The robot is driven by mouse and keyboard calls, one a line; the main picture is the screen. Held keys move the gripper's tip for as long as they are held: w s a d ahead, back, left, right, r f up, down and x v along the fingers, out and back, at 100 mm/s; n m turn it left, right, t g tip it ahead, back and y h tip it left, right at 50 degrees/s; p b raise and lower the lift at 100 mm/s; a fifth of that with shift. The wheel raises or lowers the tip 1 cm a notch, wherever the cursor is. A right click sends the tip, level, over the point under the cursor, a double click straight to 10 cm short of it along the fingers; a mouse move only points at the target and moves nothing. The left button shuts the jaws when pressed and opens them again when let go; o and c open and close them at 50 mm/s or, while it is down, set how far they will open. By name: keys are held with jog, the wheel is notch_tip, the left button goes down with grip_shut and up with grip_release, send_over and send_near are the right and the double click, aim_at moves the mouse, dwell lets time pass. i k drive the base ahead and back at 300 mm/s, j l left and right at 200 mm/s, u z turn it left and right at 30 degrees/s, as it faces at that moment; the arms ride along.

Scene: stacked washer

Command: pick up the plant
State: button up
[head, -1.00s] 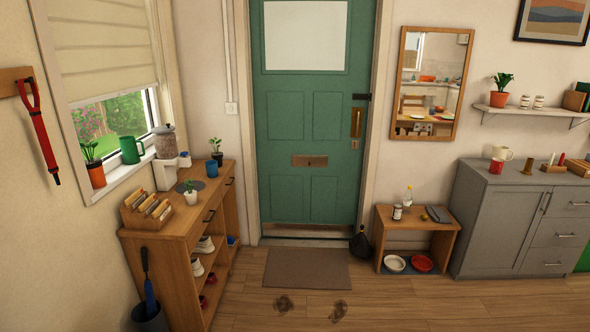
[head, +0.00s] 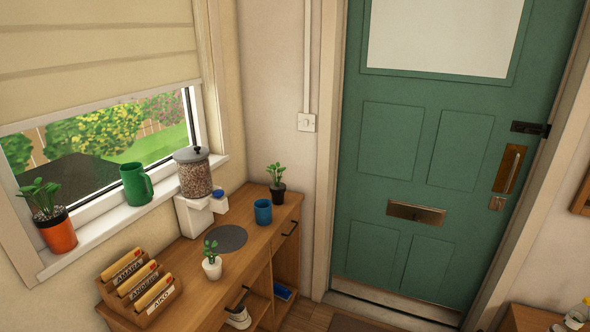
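Several potted plants are in view, and I cannot tell which one the task means. A small plant in a white pot (head: 212,264) stands on the wooden cabinet top (head: 190,252), in front of a dark round mat. A small plant in a black pot (head: 277,188) stands at the cabinet's far end, behind a blue cup. A plant in an orange pot with a dark rim (head: 57,229) stands on the windowsill at the left. All three are upright. My gripper is not in view.
The blue cup (head: 263,211), round mat (head: 225,239), a jar dispenser on a white base (head: 194,178) and a letter rack (head: 140,290) share the cabinet top. A green mug (head: 136,185) is on the sill. The green door (head: 430,160) is shut.

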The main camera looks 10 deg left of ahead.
aim_at(278, 189)
jog(key=i+u, duration=0.2)
jog(key=i, duration=0.25)
jog(key=i+l+u, duration=0.2)
jog(key=i, duration=0.2)
jog(key=i+l+u, duration=0.1)
jog(key=i+u, duration=0.15)
jog(key=i, duration=0.2)
jog(key=i+l+u, duration=0.1)
jog(key=i+u, duration=0.35)
jog(key=i+l+u, duration=0.2)
jog(key=u, duration=0.25)
jog(key=i+l+u, duration=0.6)
jog(key=l+u, duration=0.25)
jog(key=j, duration=0.1)
